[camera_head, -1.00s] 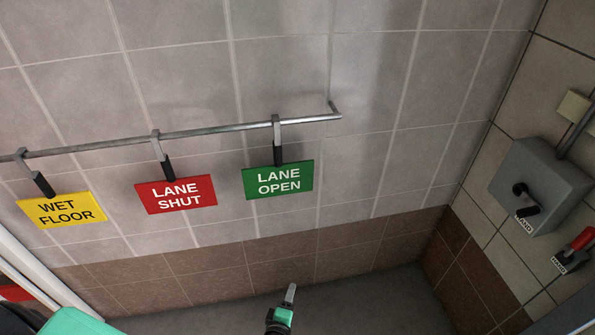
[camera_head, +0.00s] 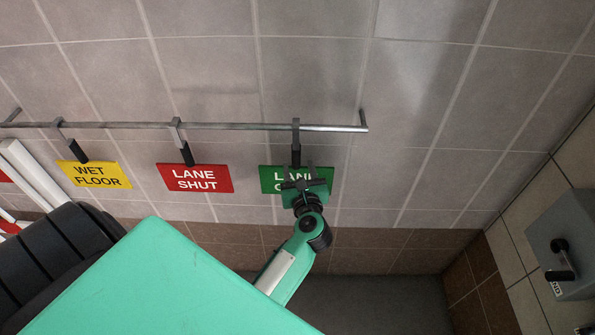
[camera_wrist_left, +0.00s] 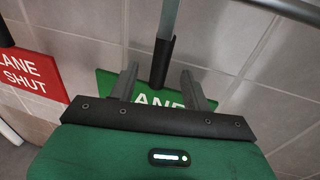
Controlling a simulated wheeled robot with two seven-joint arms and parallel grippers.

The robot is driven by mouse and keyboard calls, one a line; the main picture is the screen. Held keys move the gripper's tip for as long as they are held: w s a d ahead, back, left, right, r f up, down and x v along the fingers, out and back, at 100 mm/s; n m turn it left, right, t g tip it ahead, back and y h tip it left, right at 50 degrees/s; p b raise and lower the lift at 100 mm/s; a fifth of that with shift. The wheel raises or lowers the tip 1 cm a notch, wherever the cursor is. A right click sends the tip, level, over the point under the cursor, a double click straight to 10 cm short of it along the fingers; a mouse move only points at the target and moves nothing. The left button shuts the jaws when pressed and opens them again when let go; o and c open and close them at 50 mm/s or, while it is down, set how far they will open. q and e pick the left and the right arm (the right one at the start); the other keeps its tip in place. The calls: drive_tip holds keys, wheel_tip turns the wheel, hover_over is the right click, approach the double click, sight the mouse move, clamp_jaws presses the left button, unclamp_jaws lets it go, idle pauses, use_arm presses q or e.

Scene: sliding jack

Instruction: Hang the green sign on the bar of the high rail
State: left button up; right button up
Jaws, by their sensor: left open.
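The green "LANE OPEN" sign (camera_head: 268,179) hangs by its grey hook from a metal bar (camera_head: 235,127) on the tiled wall, near the bar's right end. Its black grip (camera_head: 296,156) sits between hook and plate. My left gripper (camera_head: 304,184) is in front of the sign and covers part of its lettering. In the left wrist view, the open fingers (camera_wrist_left: 159,80) stand on either side of the black grip (camera_wrist_left: 163,62), with the green sign (camera_wrist_left: 222,85) behind them. I cannot tell how deep the grip lies between them. My right gripper is not in view.
A red "LANE SHUT" sign (camera_head: 195,179) and a yellow "WET FLOOR" sign (camera_head: 94,175) hang to the left on the same bar. A grey box with a black lever (camera_head: 566,245) is on the right wall. Wall right of the bar is bare.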

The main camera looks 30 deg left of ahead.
sight(297, 158)
use_arm(q)
drive_tip(key=shift+x, duration=1.25)
drive_tip(key=shift+w+p, duration=0.2)
drive_tip(key=shift+p, duration=0.1)
drive_tip(key=shift+w+a, duration=0.15)
drive_tip(key=p+x, duration=0.2)
drive_tip(key=x, duration=0.2)
drive_tip(key=shift+a+f+p, duration=0.1)
drive_tip(key=shift+p, duration=0.3)
drive_tip(key=shift+w+a+f, duration=0.1)
drive_tip(key=shift+w+a, duration=0.05)
drive_tip(key=shift+w, duration=0.1)
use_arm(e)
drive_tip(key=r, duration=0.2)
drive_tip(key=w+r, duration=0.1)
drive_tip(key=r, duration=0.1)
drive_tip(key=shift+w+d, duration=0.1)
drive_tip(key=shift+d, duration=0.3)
use_arm(q)
drive_tip(key=shift+c, duration=0.3)
